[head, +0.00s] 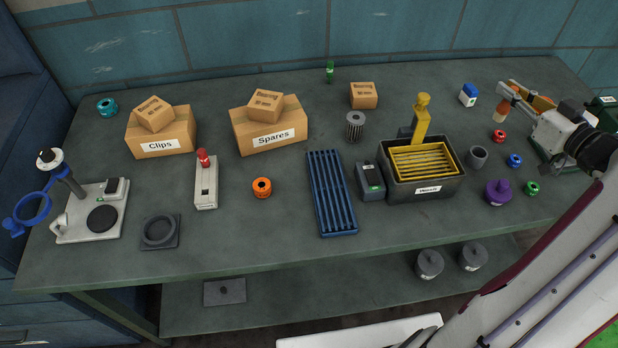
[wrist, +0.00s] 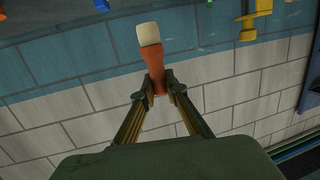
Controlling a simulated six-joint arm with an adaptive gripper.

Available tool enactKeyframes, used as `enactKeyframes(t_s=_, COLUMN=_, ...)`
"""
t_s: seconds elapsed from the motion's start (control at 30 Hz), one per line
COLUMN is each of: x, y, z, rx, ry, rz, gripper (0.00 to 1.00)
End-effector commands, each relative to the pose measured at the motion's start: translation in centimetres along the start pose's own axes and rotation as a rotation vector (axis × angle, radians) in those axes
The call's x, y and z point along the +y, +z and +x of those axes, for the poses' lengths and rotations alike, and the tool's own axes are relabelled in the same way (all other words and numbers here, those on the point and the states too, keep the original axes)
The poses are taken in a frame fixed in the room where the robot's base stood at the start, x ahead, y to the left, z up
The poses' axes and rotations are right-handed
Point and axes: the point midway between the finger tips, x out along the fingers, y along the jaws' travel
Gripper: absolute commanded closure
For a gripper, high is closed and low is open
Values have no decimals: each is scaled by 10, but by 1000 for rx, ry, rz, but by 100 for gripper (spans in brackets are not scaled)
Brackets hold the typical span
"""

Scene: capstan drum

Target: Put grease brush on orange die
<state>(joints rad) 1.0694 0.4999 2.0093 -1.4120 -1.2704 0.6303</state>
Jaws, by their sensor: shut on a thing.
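The grease brush has an orange handle and a cream tip. It shows in the head view (head: 501,113) at the right and in the wrist view (wrist: 152,50). My gripper is shut on its handle, in the head view (head: 507,94) and in the wrist view (wrist: 160,86). In the wrist view the cream tip points away from the jaws, with the wall behind it. The orange die (head: 262,188) is a short orange ring with a dark centre, lying on the bench left of the blue rack, far left of my gripper. Nothing is on it.
Between them stand the blue slatted rack (head: 331,194), a grey box (head: 370,181), the dark wash bin (head: 421,191) with its yellow basket, and a grey cylinder (head: 355,127). A red-knobbed white device (head: 206,182) is left of the die. Bare bench surrounds the die.

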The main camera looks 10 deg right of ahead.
Motion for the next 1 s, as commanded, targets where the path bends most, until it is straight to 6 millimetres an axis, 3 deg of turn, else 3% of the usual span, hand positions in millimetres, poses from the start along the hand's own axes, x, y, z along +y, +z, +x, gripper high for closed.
enactKeyframes(t_s=0.13, x=0, y=-33, z=-5, rx=2, ry=1, rz=-5, gripper=100)
enactKeyframes(t_s=0.47, x=0, y=-88, z=-13, rx=1, ry=1, rz=-4, gripper=100)
enactKeyframes(t_s=0.77, x=-50, y=-90, z=24, rx=0, ry=-120, rz=-18, gripper=100)
enactKeyframes(t_s=1.0, x=-109, y=-96, z=58, rx=-1, ry=-252, rz=-40, gripper=100)
